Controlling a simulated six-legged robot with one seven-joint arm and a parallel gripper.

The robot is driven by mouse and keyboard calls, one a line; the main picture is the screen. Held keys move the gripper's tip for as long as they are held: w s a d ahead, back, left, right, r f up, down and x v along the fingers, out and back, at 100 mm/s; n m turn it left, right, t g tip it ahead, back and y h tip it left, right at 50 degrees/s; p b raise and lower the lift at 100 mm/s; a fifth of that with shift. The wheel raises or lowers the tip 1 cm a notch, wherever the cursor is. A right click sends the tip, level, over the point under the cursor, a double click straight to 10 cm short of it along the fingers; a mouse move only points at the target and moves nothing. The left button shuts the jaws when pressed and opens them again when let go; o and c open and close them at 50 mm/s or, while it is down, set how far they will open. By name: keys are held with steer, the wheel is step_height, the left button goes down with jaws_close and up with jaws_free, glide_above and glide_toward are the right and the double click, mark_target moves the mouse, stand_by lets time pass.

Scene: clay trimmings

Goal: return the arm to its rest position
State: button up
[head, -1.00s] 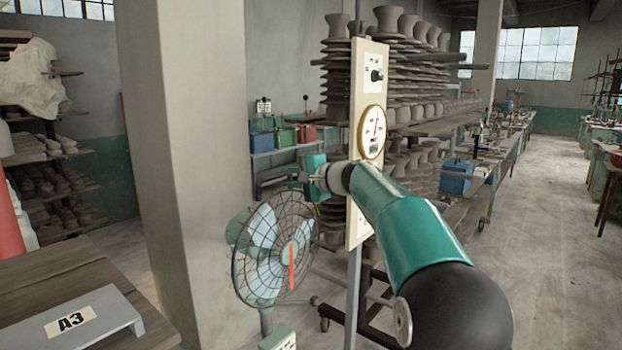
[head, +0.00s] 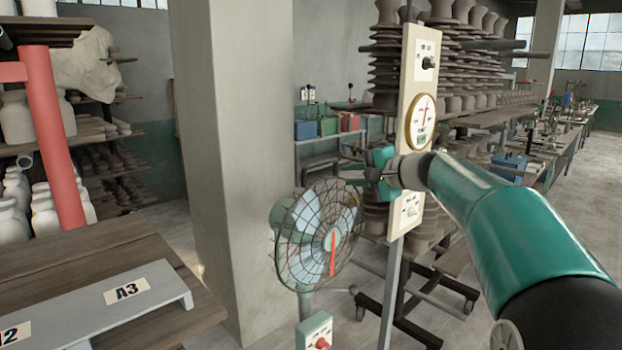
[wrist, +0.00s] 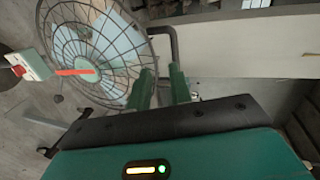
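My arm, teal with a black joint, reaches in from the lower right of the head view. My gripper (head: 350,174) is at its far end, in front of the cream panel's left edge and above the fan. In the wrist view the two green fingers of my gripper (wrist: 161,78) stand apart with a narrow empty gap between them. Nothing is held. The fan shows behind the fingers there. I cannot tell from the head view how far the gripper is from the panel.
A caged fan (head: 318,235) and a cream panel (head: 408,105) with a gauge and knobs stand close to my arm. A control box with a red button (head: 314,328) is below. A pillar (head: 232,180) is left of them. A wooden table (head: 110,250) carries a grey A3 stand (head: 150,307).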

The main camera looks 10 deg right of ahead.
steer(key=s+a+f+n+g+h, duration=0.2)
steer(key=s+a+f+n, duration=0.15)
steer(key=s, duration=0.65)
steer(key=s+a+f+n+g+h, duration=0.2)
steer(key=s+a+f, duration=0.25)
steer(key=s, duration=0.45)
steer(key=s+d+f+n+g+h, duration=0.1)
steer(key=s+d+f+n+h, duration=0.1)
steer(key=s+f, duration=0.4)
steer(key=s+d+f+n+g+h, duration=0.1)
steer(key=s+f, duration=0.6)
steer(key=s, duration=0.7)
steer(key=shift+d+f+n+h, duration=0.3)
steer(key=shift+d+n+h, duration=0.45)
steer(key=shift+h, duration=0.25)
